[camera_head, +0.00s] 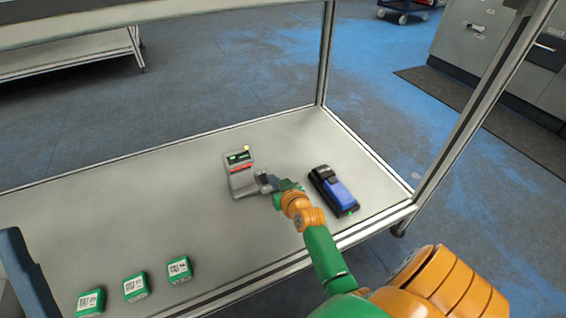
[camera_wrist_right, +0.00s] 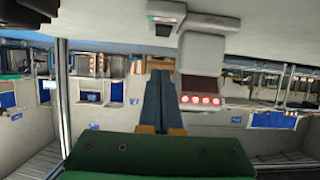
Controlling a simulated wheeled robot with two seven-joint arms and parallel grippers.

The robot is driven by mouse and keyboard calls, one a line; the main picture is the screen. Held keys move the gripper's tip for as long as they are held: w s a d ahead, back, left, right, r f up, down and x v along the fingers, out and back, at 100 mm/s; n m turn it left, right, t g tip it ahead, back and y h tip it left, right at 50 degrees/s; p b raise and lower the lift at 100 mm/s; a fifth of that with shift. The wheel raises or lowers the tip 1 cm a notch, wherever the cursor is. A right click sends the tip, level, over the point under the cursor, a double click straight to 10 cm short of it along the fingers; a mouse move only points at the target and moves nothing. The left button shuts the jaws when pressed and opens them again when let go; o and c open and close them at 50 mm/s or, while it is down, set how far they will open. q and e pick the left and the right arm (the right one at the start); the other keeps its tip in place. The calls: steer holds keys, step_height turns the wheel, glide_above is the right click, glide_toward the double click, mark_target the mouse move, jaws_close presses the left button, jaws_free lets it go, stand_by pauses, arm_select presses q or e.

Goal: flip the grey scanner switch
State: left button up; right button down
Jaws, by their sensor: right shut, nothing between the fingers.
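The grey scanner (camera_head: 241,182) stands on the table in the head view, with a small green display, a red strip and a yellow light at its top. In the right wrist view the scanner (camera_wrist_right: 203,55) is upper right of the fingers, with a row of red lights. My right gripper (camera_head: 267,183) is at the scanner's right side; its blue-grey fingers (camera_wrist_right: 160,76) are closed together and empty. I cannot tell whether they touch the scanner. The switch cannot be made out clearly, and the gripper may hide it. My left gripper cannot be identified.
A blue and black handheld device (camera_head: 335,191) lies just right of my right gripper. Several green barcode boxes (camera_head: 135,287) sit at the table's front left. A blue-grey part (camera_head: 22,270) stands at the left edge. Metal posts (camera_head: 326,60) frame the table; its left middle is clear.

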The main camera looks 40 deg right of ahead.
arm_select(q)
steer(key=w+f+g+y+p, duration=0.1)
steer(key=w+f+g+y, duration=0.1)
steer(key=f, duration=0.4)
steer(key=w+f+n+g+y, duration=0.1)
steer(key=w+f+g+y, duration=0.1)
steer(key=f+g, duration=0.3)
steer(key=w+a+f+n+g+y+p, duration=0.1)
steer(key=w+f+g, duration=0.2)
steer(key=f, duration=0.4)
steer(key=shift+g+y+p, duration=0.35)
steer(key=shift+g+y, duration=0.05)
steer(key=shift+g, duration=0.1)
arm_select(e)
steer(key=s+a, duration=0.1)
steer(key=s, duration=0.5)
steer(key=shift+a+r, duration=0.2)
steer(key=shift+r, duration=0.15)
arm_select(q)
steer(key=shift+w, duration=0.1)
